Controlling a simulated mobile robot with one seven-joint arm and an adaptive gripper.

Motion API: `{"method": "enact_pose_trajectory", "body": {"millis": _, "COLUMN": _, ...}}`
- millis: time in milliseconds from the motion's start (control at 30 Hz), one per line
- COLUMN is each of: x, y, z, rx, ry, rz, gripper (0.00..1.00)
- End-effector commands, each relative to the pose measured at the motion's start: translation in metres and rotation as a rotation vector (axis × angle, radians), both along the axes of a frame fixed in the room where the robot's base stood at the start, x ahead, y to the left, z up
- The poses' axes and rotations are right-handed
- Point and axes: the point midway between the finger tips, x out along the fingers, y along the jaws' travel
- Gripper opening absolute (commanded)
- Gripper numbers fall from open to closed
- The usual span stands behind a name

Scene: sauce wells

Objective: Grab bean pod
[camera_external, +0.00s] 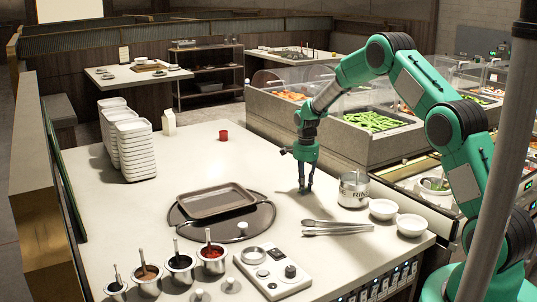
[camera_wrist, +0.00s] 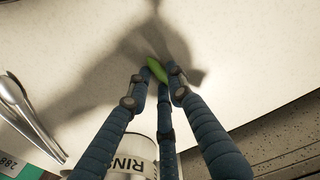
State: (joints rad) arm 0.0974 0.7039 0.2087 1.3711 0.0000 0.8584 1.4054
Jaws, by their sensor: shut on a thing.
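A small green bean pod (camera_wrist: 157,71) shows in the wrist view between the tips of my gripper's fingers. My gripper (camera_wrist: 156,75) is shut on the pod, with the fingers around it. The pale counter lies below, under the gripper's shadow. In the external view my gripper (camera_external: 305,190) points down just over the counter, behind the tongs and left of the metal can. The pod is too small to make out there. I cannot tell whether the pod still touches the counter.
The metal can (camera_external: 353,190) stands close to my gripper, with white bowls (camera_external: 383,209) to its right. Tongs (camera_external: 337,228) lie in front. A tray (camera_external: 215,201) on a dark round plate is to the left. A bin of green pods (camera_external: 376,121) is behind. Counter between gripper and red cup (camera_external: 223,135) is clear.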

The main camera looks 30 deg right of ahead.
Motion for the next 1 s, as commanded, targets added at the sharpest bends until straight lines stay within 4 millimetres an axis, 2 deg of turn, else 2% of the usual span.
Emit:
{"method": "enact_pose_trajectory", "body": {"millis": 333, "x": -0.001, "y": 0.000, "z": 0.037, "rx": 0.000, "ry": -0.001, "rz": 0.000, "gripper": 0.12}}
{"method": "enact_pose_trajectory", "body": {"millis": 567, "x": -0.036, "y": 0.003, "z": 0.038, "rx": 0.000, "ry": -0.001, "rz": 0.000, "gripper": 0.12}}
{"method": "enact_pose_trajectory", "body": {"millis": 1000, "x": -0.114, "y": 0.011, "z": 0.045, "rx": 0.000, "ry": 0.001, "rz": 0.000, "gripper": 0.12}}
